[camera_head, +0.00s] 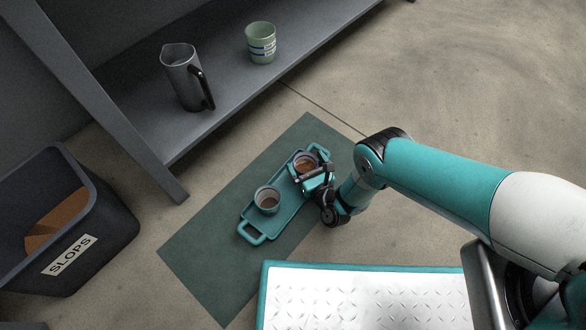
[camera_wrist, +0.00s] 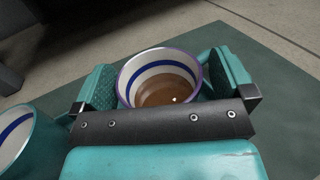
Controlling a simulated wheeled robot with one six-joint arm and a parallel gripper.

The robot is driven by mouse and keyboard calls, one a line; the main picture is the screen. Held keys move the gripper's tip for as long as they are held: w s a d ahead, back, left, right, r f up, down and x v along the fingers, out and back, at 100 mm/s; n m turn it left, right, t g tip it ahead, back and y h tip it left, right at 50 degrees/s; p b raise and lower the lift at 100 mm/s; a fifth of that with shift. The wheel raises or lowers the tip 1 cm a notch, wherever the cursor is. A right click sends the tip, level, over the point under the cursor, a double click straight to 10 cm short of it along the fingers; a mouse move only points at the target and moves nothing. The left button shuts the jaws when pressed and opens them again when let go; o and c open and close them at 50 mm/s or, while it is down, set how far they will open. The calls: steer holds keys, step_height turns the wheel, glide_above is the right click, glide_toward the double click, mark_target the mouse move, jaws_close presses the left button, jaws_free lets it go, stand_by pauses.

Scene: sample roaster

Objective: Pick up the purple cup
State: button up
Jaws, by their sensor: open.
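The purple cup (camera_wrist: 160,78) shows in the wrist view, with a purple rim, a white inside with a blue band, and brown liquid in it. My gripper (camera_wrist: 165,85) is open, with one teal finger pad on each side of the cup; I cannot tell if either touches it. In the head view the cup (camera_head: 304,163) stands at the far end of the teal tray (camera_head: 246,217), partly hidden by my gripper (camera_head: 312,172). Its outer wall is mostly hidden.
A second cup (camera_head: 267,200) with brown liquid stands on the tray's near half; in the wrist view this teal cup (camera_wrist: 28,140) is left of my gripper. A green mat (camera_head: 200,255) lies below. A shelf with a jug (camera_head: 184,80) and pale green cup (camera_head: 261,43), and a SLOPS bin (camera_head: 110,215), stand left.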

steer(key=shift+w, duration=0.15)
steer(key=shift+a, duration=0.2)
steer(key=c, duration=1.1)
steer(key=shift+r, duration=0.2)
step_height(320, 180, up, 20)
steer(key=p, duration=1.6)
steer(key=shift+f, duration=0.2)
